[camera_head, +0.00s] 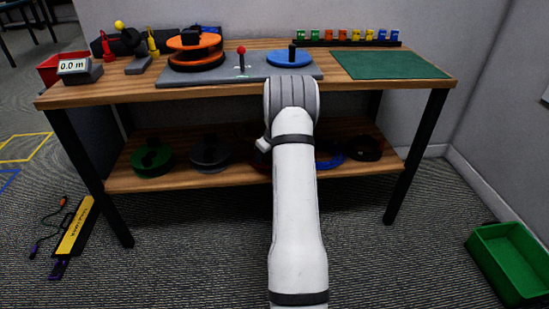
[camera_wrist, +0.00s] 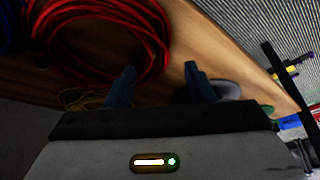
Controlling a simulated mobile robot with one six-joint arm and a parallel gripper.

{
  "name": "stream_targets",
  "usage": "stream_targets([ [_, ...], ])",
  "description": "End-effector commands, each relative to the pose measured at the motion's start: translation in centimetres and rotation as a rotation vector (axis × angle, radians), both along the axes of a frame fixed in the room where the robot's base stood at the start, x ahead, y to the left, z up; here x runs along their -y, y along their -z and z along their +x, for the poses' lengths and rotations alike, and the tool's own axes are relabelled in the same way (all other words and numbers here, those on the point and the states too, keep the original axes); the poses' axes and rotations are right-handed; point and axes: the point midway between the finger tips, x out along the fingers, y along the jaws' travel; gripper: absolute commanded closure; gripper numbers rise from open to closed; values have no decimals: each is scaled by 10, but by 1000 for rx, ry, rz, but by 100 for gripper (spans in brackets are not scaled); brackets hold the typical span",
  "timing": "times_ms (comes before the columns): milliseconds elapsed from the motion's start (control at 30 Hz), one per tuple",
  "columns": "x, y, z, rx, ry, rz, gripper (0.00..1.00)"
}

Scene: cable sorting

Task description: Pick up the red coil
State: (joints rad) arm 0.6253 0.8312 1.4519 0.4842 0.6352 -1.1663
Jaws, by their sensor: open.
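The red coil (camera_wrist: 150,40) lies on the wooden lower shelf (camera_wrist: 215,45), in the upper left of the wrist view. My gripper (camera_wrist: 160,83) is open, its two dark fingers apart with nothing between them. The left finger overlaps the coil's lower edge in the picture; I cannot tell whether it touches. The right finger is to the right of the coil, in front of a grey coil (camera_wrist: 226,89). In the head view my arm hides my gripper and most of the red coil.
On the lower shelf are a green coil (camera_head: 151,158), a blue coil (camera_head: 331,160) and a black coil (camera_head: 366,149). The tabletop above holds a spool stand and a green mat (camera_head: 390,65). A green bin (camera_head: 508,260) stands on the floor at right.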

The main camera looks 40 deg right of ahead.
Motion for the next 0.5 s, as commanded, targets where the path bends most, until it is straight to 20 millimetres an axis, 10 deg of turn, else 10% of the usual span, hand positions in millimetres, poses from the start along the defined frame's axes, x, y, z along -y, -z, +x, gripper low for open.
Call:
stream_targets([
  [500, 7, 56, 20, -1, 14, 0, 51],
])
